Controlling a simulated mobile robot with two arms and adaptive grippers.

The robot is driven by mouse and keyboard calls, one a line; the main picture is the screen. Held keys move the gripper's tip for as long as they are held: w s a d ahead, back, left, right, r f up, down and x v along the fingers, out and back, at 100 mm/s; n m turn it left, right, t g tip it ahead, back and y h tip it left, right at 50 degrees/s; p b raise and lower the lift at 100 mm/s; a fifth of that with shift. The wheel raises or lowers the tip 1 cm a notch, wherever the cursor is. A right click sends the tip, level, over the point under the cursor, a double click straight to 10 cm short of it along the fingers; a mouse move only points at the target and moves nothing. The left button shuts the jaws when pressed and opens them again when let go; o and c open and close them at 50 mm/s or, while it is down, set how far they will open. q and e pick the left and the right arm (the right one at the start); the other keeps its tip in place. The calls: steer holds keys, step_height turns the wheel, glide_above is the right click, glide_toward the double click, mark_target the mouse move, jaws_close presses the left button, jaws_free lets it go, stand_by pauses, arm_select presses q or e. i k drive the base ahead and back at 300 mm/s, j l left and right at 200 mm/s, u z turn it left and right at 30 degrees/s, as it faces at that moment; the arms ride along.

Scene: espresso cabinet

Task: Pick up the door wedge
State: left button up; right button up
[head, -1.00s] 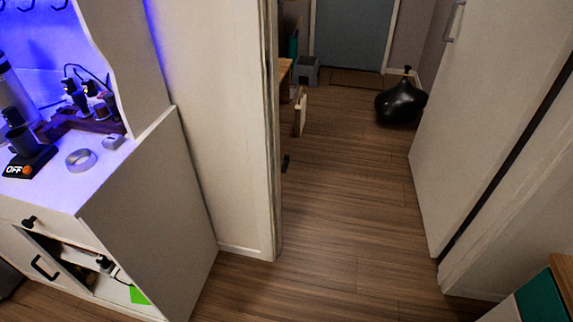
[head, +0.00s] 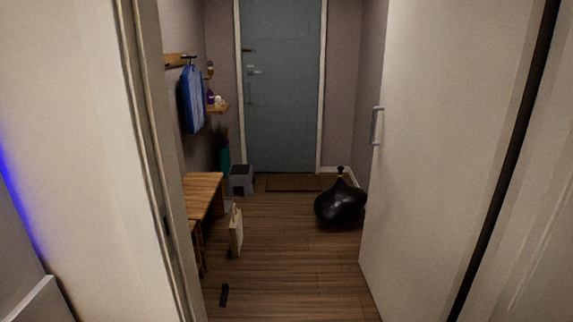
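A small dark object (head: 224,294), which looks like the door wedge, lies on the wooden floor just past the doorway, at the lower left of the opening. It is too small and dim to make out its exact shape. Nothing touches it that I can see. Neither of my grippers shows in the head view.
The doorway's left frame (head: 158,160) and an open white door (head: 430,130) on the right bound the passage. Beyond are a wooden bench (head: 203,186), a pale bag (head: 236,232), a grey step stool (head: 241,180) and a black sack (head: 340,204). The middle floor is clear.

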mark_target(224, 297)
steer(key=i+u, duration=0.1)
steer(key=i, duration=0.5)
steer(key=i+l+u, duration=0.1)
steer(key=i, duration=0.5)
steer(key=i+l+u, duration=0.1)
steer(key=i, duration=0.45)
steer(key=l, duration=0.1)
